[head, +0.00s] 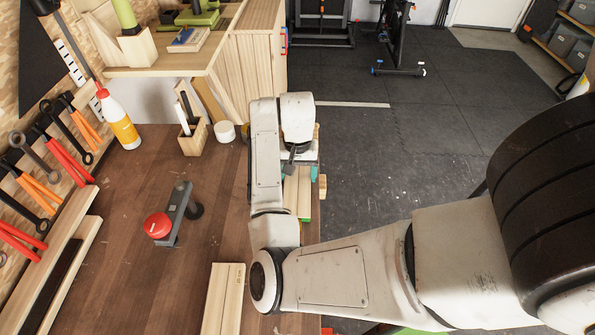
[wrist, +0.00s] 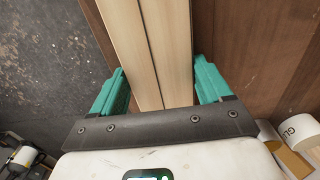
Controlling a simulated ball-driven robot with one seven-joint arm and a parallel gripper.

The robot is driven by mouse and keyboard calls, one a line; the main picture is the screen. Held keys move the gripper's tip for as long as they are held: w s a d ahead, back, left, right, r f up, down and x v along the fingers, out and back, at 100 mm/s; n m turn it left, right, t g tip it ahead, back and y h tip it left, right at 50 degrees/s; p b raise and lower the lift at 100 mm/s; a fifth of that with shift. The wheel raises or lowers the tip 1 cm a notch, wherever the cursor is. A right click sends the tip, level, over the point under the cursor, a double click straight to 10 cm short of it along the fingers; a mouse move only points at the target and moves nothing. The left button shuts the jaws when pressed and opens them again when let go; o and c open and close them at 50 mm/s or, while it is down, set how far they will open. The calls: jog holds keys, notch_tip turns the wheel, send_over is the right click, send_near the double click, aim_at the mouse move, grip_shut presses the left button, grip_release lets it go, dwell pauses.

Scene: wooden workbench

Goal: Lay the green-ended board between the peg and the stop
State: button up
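In the head view, a pale board (head: 304,193) with a green strip at its near end lies under my gripper (head: 300,172), by the bench's right edge. The arm hides part of it. In the wrist view, the pale board (wrist: 152,50) has a dark line along its length and runs between the teal fingers of my gripper (wrist: 161,84). One finger is close against each long side; I cannot tell if they press on it. The peg and the stop cannot be made out with certainty.
Another pale board (head: 223,298) lies at the bench's near edge. A red knob (head: 158,225) on a grey bracket (head: 176,212) stands mid-bench. Bare bench lies left of the arm.

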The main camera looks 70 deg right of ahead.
aim_at(298, 175)
jog(key=o, duration=0.4)
notch_tip(298, 175, up, 12)
jog(key=shift+r+p, duration=0.15)
jog(key=shift+p, duration=0.9)
